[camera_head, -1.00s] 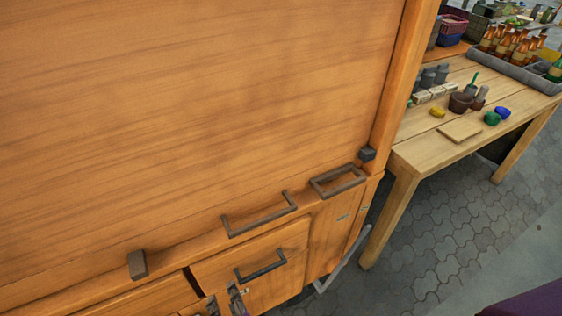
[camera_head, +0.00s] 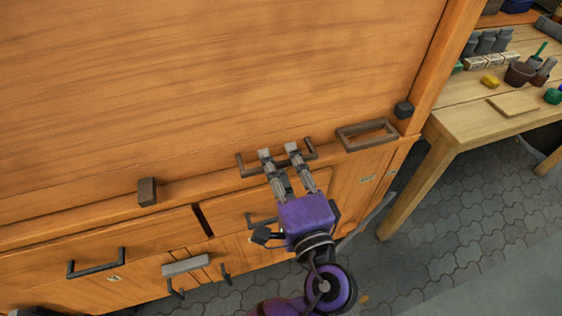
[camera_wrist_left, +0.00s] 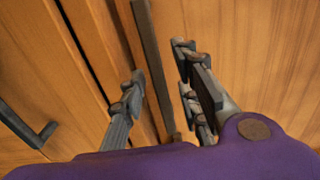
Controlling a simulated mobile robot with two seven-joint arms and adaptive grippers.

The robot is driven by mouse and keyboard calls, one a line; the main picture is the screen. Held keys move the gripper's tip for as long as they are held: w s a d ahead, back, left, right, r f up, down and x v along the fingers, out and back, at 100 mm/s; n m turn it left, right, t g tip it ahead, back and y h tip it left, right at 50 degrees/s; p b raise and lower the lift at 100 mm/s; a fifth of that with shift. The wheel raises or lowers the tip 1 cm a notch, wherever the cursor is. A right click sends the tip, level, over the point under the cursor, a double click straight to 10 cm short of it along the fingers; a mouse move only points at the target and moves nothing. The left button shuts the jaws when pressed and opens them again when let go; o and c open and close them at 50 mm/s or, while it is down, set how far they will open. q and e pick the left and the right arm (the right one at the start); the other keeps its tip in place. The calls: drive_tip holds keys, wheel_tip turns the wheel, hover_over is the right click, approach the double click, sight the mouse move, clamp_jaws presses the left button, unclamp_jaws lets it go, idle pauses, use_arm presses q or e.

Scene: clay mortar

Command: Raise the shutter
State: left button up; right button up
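The shutter (camera_head: 200,80) is a large orange-brown wooden panel, and it is down. A dark U-shaped handle (camera_head: 253,172) sits near its lower edge. My left gripper (camera_head: 279,152) is at this handle, with its two fingers apart and overlapping the bar in the head view. In the left wrist view, the handle bar (camera_wrist_left: 150,62) runs through the gap between the open fingers (camera_wrist_left: 158,80). I cannot tell whether either finger touches it. My right gripper is not in view.
Small dark blocks stand at the shutter's lower left (camera_head: 147,191) and lower right (camera_head: 404,109). A rectangular dark frame (camera_head: 345,142) is beside the handle. Drawers with a dark handle (camera_head: 96,268) lie below. A wooden table (camera_head: 462,122) with small goods stands at the right.

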use_arm(q)
drive_tip(key=shift+w, duration=0.2)
drive_tip(key=shift+c, duration=0.3)
clamp_jaws()
